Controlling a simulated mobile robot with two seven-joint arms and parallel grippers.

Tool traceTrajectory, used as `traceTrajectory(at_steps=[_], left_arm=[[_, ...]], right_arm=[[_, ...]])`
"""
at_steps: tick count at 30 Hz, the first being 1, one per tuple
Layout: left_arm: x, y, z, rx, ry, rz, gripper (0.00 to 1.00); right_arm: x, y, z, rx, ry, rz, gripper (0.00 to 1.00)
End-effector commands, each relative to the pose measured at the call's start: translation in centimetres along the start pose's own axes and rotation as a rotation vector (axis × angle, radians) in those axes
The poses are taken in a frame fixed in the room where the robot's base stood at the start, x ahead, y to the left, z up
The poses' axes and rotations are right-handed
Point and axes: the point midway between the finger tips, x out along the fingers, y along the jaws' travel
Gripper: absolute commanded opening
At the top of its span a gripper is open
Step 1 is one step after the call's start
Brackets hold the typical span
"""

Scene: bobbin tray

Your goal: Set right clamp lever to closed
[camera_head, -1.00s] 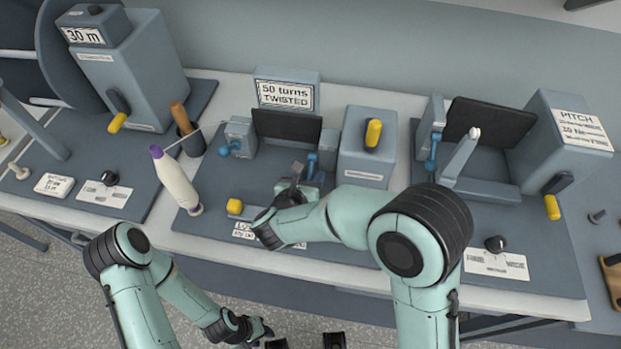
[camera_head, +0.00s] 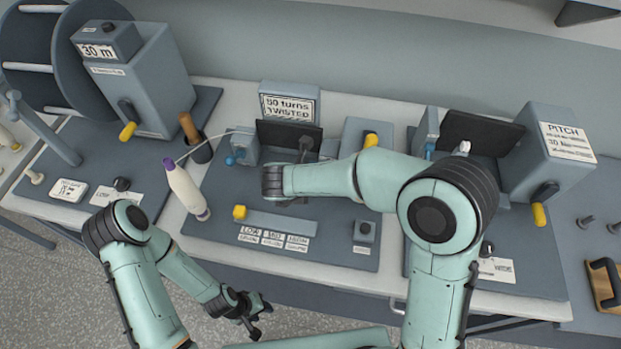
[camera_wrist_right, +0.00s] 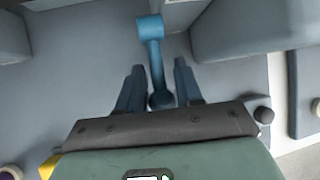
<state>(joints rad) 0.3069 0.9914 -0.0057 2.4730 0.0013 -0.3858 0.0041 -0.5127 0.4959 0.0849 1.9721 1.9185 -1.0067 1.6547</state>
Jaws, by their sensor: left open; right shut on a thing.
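The right clamp lever shows in the wrist view as a blue lever (camera_wrist_right: 154,50) with a square head at the top and a rounded end low between my fingers. My right gripper (camera_wrist_right: 160,82) is shut on it. In the head view my right gripper (camera_head: 303,152) reaches in front of the dark plate of the middle station, and the arm hides this lever. The left clamp, with a blue lever (camera_head: 236,156), stands left of that plate. My left gripper (camera_head: 262,318) is open and empty, low over the floor in front of the bench.
A yellow-handled box (camera_head: 352,134) stands right of the right gripper. A yellow knob (camera_head: 239,212) and a small button box (camera_head: 365,231) sit at the front. The floor in front is clear.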

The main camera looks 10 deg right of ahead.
Motion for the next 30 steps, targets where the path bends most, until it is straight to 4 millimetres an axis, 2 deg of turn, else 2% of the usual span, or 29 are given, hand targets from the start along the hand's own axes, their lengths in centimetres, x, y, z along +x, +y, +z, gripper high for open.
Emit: traceTrajectory(at_steps=[13,14,15,25,30], left_arm=[[-0.2,0.1,-0.2,0.0,0.001,0.001,0.43],[-0.2,0.1,-0.2,0.0,0.001,0.001,0.43],[-0.2,0.1,-0.2,0.0,0.001,0.001,0.43],[-0.2,0.1,-0.1,0.0,0.001,0.001,0.43],[-0.1,0.0,0.0,0.0,0.0,0.0,0.43]], right_arm=[[-0.1,0.0,0.2,0.0,0.007,0.003,0.0],[-0.1,0.0,0.2,0.0,0.006,0.003,0.42],[-0.1,0.0,0.2,0.0,0.007,0.003,0.55],[-0.2,0.0,0.1,0.0,0.008,0.003,0.55],[-2.1,0.0,0.1,0.001,0.006,0.005,0.55]])
